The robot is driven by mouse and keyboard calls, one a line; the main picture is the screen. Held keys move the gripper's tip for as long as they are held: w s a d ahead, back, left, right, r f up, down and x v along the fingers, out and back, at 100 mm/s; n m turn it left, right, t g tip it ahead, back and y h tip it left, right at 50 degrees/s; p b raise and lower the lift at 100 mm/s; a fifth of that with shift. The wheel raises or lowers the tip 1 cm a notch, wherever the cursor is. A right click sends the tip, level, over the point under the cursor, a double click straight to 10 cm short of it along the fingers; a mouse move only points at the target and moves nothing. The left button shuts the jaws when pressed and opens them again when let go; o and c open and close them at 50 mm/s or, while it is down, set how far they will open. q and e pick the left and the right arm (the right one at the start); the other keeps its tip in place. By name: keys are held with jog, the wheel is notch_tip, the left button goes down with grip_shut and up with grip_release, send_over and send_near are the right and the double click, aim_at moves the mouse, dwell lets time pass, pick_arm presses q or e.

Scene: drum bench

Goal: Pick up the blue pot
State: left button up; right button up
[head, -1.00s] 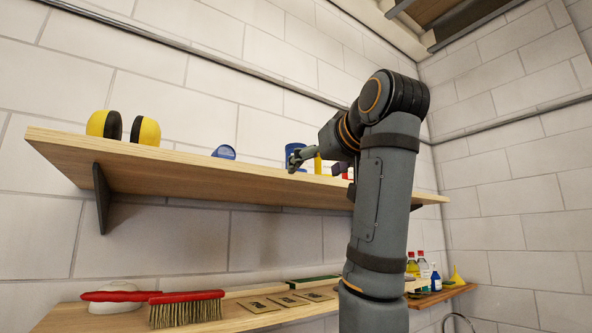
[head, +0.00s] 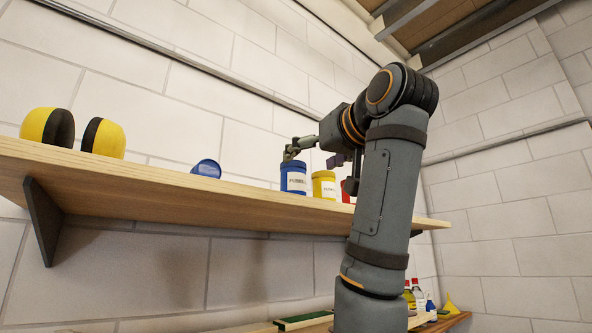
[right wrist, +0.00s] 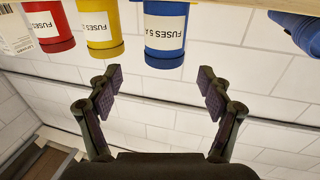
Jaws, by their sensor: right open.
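The blue pot (head: 293,178), a cylinder with a white label, stands upright on the wooden shelf (head: 150,200). In the right wrist view, which looks upside down, the blue pot (right wrist: 165,30) has a label reading "FUSES 5 A". My right gripper (head: 315,156) is open and empty, close to the top of the blue pot in the head view. In the right wrist view its spread fingers (right wrist: 158,80) lie to either side of the pot's line, with the pot beyond the tips. No contact shows. My left gripper is out of view.
A yellow pot (head: 323,184) stands close beside the blue one, then a red pot (head: 346,192), partly hidden by my arm. A tilted blue object (head: 206,168) and yellow-black ear defenders (head: 100,137) lie to the left. The wall (head: 220,100) is behind.

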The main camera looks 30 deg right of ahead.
aim_at(298, 167)
jog(key=w, duration=0.3)
jog(key=shift+w+d+f, duration=0.1)
jog(key=shift+d+f, duration=0.25)
jog(key=shift+f, duration=0.05)
jog(key=w+p, duration=0.1)
jog(key=w+r+p, duration=0.1)
jog(key=w+p, duration=0.1)
jog(key=shift+w+a+p, duration=0.1)
jog(key=shift+w+p, duration=0.15)
jog(key=shift+p, duration=0.05)
jog(key=shift+w+f, duration=0.1)
jog(key=shift+w, duration=0.2)
jog(key=shift+w+f, duration=0.25)
jog(key=shift+w, duration=0.05)
jog(key=c, duration=1.1)
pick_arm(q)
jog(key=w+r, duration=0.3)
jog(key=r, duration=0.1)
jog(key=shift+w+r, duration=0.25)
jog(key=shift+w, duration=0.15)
pick_arm(e)
jog(key=shift+c, duration=1.1)
